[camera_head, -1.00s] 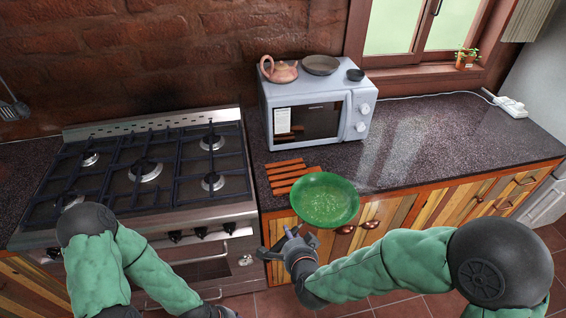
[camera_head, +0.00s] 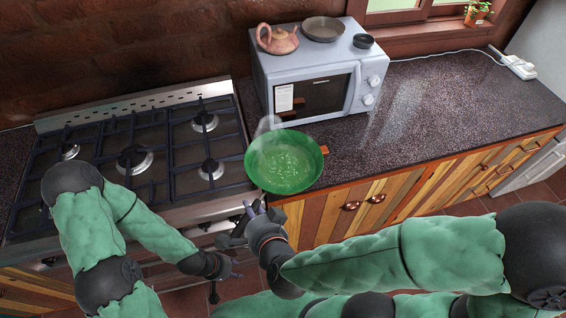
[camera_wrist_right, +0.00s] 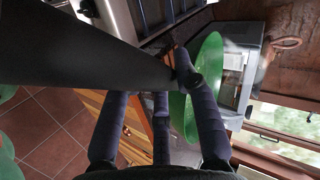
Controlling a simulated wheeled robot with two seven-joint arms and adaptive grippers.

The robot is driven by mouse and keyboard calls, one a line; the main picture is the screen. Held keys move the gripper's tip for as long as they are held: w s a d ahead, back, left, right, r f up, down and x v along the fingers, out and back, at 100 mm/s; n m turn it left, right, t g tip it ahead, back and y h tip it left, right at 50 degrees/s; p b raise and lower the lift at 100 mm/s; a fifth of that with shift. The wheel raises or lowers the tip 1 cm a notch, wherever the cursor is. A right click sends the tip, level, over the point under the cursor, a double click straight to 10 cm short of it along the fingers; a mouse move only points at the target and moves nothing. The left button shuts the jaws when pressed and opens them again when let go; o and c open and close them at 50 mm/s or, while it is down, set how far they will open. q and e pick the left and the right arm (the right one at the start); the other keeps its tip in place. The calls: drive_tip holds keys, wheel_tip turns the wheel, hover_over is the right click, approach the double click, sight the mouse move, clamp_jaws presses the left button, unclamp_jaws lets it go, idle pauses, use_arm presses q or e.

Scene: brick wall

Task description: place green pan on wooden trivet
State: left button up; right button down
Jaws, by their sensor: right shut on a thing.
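The green pan (camera_head: 286,162) is round and seen from above at the counter's left front part, in front of the microwave. It also shows edge-on in the right wrist view (camera_wrist_right: 208,85). The wooden trivet (camera_head: 325,150) is almost wholly hidden behind the pan; only a small piece shows at the pan's right edge. I cannot tell if pan and trivet touch. My right gripper (camera_head: 252,218) is shut on the pan at its near side; the grasped part is hard to make out. My left gripper (camera_head: 227,280) is low before the stove, empty, its fingers apart.
The stove (camera_head: 150,150) is left of the pan. A microwave (camera_head: 318,88) stands behind, carrying a teapot (camera_head: 278,40), a shallow dish (camera_head: 323,29) and a small dark bowl (camera_head: 363,41). The counter (camera_head: 440,110) to the right is mostly clear.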

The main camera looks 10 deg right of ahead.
sight(269, 186)
drive_tip(key=w+d+f+b, duration=0.2)
drive_tip(key=w+f, duration=0.1)
drive_tip(key=w+d+f+b, duration=0.2)
drive_tip(key=w+b, duration=0.1)
drive_tip(key=w, duration=0.1)
drive_tip(key=w+d+f+b, duration=0.2)
drive_tip(key=w+f+b, duration=0.1)
drive_tip(key=w, duration=0.1)
drive_tip(key=shift+w+d+f, duration=0.15)
drive_tip(key=shift+w+f, duration=0.1)
drive_tip(key=shift+f, duration=0.1)
drive_tip(key=f, duration=0.1)
drive_tip(key=f+b, duration=0.2)
drive_tip(key=f, duration=0.1)
drive_tip(key=shift+w+d, duration=0.2)
drive_tip(key=shift+w, duration=0.15)
drive_tip(key=shift+b, duration=0.3)
drive_tip(key=c, duration=0.9)
unclamp_jaws()
drive_tip(key=shift+s+f, duration=0.15)
drive_tip(key=shift+f, duration=0.05)
drive_tip(key=shift+c, duration=0.2)
drive_tip(key=shift+r, duration=0.1)
